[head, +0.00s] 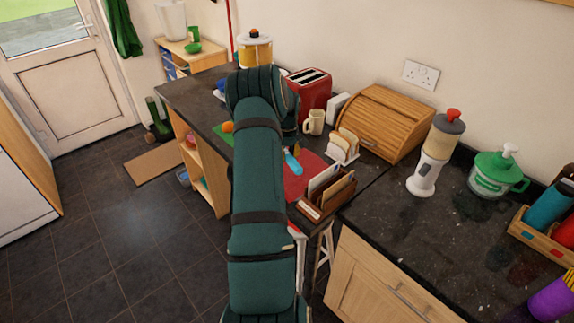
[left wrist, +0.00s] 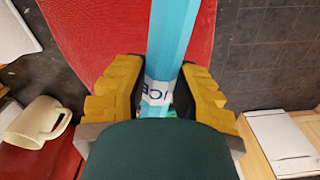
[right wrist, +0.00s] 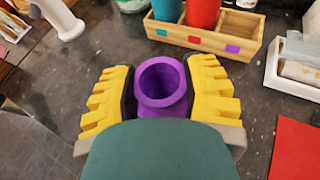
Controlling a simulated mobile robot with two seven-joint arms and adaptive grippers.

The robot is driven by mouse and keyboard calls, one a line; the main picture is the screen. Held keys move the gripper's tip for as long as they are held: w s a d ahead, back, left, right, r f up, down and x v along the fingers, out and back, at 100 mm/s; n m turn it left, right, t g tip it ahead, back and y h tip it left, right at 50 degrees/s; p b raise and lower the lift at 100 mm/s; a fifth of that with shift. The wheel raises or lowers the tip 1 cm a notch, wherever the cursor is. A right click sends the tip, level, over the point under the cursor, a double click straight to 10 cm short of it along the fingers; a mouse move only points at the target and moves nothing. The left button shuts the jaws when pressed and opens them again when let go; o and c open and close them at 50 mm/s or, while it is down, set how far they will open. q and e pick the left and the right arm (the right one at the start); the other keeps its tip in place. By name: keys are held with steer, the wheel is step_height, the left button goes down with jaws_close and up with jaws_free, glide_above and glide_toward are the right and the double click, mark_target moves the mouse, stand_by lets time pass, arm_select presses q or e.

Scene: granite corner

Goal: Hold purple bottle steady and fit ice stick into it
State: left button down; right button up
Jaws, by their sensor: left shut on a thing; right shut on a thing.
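The ice stick (left wrist: 172,35) is a light-blue bar with a white band lettered "ICE". My left gripper (left wrist: 160,80) is shut on it at the band. In the head view the stick (head: 293,163) juts out below the left gripper, above the red mat; my arm hides most of that gripper. The purple bottle (right wrist: 163,105) shows in the right wrist view with its round mouth open and facing the camera. My right gripper (right wrist: 162,78) is shut around it. In the head view the bottle (head: 551,300) is at the lower right edge. Stick and bottle are far apart.
A wooden rack (right wrist: 238,38) holds a teal and a red bottle; its right compartment is empty. A letter holder (head: 338,196), toast rack (head: 344,147), mug (head: 314,122), toaster (head: 308,92), bread bin (head: 385,122), dispenser (head: 436,155) and green jug (head: 492,177) stand on the counter.

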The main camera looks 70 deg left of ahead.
arm_select(q)
steer(key=shift+r, duration=1.25)
step_height(320, 180, down, 10)
steer(key=shift+r, duration=0.1)
stand_by(0.5)
steer(key=c, duration=0.9)
jaws_free()
steer(key=shift+f, duration=0.25)
steer(key=shift+o, duration=0.2)
steer(key=shift+r, duration=0.1)
